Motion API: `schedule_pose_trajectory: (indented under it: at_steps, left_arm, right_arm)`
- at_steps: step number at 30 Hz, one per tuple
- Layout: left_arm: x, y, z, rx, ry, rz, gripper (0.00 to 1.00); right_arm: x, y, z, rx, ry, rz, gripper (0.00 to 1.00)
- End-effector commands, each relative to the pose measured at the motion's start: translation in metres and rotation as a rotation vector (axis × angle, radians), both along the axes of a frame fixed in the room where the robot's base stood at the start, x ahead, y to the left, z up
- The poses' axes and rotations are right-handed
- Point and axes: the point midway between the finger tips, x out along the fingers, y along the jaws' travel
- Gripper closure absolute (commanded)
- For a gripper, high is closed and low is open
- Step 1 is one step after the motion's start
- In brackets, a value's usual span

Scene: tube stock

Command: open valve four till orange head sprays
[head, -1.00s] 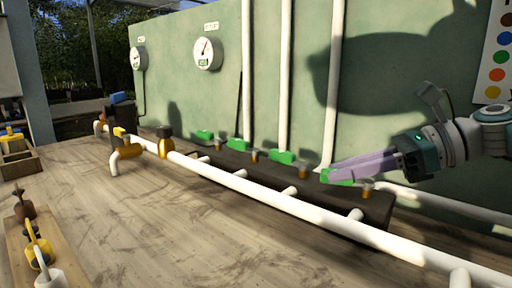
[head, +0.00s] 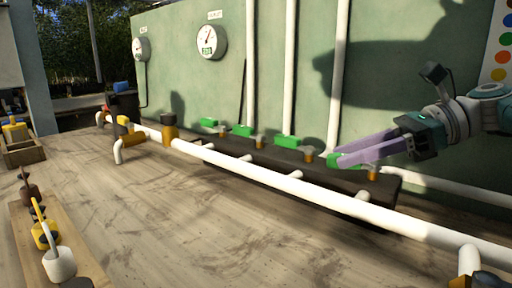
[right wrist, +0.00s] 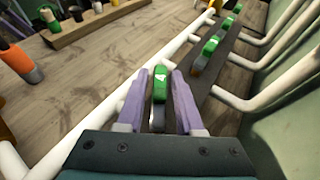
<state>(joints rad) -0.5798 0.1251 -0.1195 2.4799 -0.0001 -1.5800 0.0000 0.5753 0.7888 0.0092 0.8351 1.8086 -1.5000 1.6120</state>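Several green valve handles sit in a row on a dark block along the green wall. Valve four's green handle (right wrist: 160,85), marked 4, is upright in the right wrist view; in the head view it is the rightmost handle (head: 343,160), partly hidden by my fingers. My right gripper (head: 345,156) is open, its purple fingers on either side of that handle. The right wrist view shows my gripper (right wrist: 155,84) with a gap on each side of the handle. My left gripper is not in view.
A white pipe (head: 270,178) runs along the front of the dark block. White vertical pipes (head: 290,70) and a round gauge (head: 211,40) are on the wall. A wooden rack (head: 75,250) with fittings stands at left. The middle tabletop is clear.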

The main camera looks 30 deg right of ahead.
Motion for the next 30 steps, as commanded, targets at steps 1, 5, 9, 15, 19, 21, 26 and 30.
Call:
schedule_pose_trajectory:
  at_steps: [1,5,9,15,19,21,26,30]
  left_arm:
    - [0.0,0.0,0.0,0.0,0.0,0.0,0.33]
    - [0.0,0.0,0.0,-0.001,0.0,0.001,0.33]
    - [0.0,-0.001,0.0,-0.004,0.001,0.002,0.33]
    - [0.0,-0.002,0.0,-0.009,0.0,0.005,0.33]
    - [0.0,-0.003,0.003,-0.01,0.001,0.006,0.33]
    - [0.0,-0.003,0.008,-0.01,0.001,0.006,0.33]
    - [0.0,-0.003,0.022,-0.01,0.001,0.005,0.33]
    - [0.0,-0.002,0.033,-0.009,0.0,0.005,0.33]
  right_arm:
    - [0.0,0.0,0.0,0.0,0.0,0.0,0.57]
    - [0.0,0.0,0.0,0.0,0.0,-0.001,0.47]
    - [0.0,0.0,0.0,0.0,0.0,-0.001,0.47]
    - [0.0,0.0,0.0,-0.001,0.001,-0.001,0.47]
    - [0.0,0.0,0.006,-0.001,-0.001,-0.001,0.47]
    - [0.0,0.0,0.015,-0.001,-0.001,-0.001,0.47]
    - [0.0,-0.001,0.052,-0.004,-0.005,0.0,0.47]
    - [0.0,0.0,0.09,-0.005,-0.005,0.0,0.47]
